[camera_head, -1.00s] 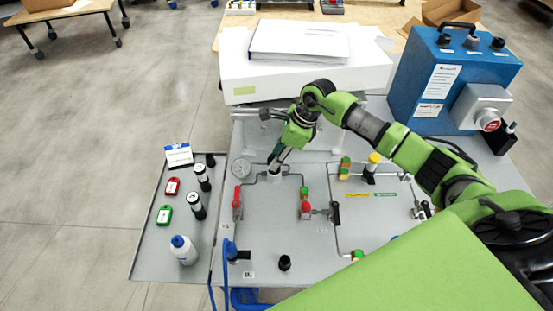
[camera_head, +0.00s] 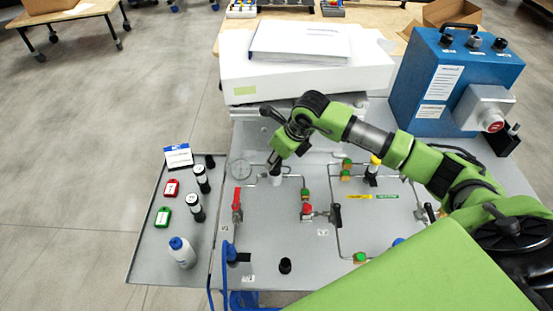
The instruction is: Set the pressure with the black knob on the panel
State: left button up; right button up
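The grey panel (camera_head: 290,230) lies on the bench with gauge, pipes and valves. My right arm reaches in from the right, and its gripper (camera_head: 274,160) points down at the panel's upper left, beside the round pressure gauge (camera_head: 241,169). The dark fingertips are at the top of a short light cylinder (camera_head: 276,178); any knob there is hidden, and I cannot tell whether they grip. A separate black knob (camera_head: 285,265) stands near the panel's front edge, clear of the gripper. My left gripper is not in view.
Red-handled valves (camera_head: 237,205) stand near the gripper. A white box (camera_head: 305,78) lies behind it, a blue case (camera_head: 455,75) at right.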

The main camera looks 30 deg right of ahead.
dwell(0.4)
jog(key=o, duration=1.1)
jog(key=shift+r, duration=0.1)
jog(key=v, duration=1.2)
jog(key=shift+s, duration=0.1)
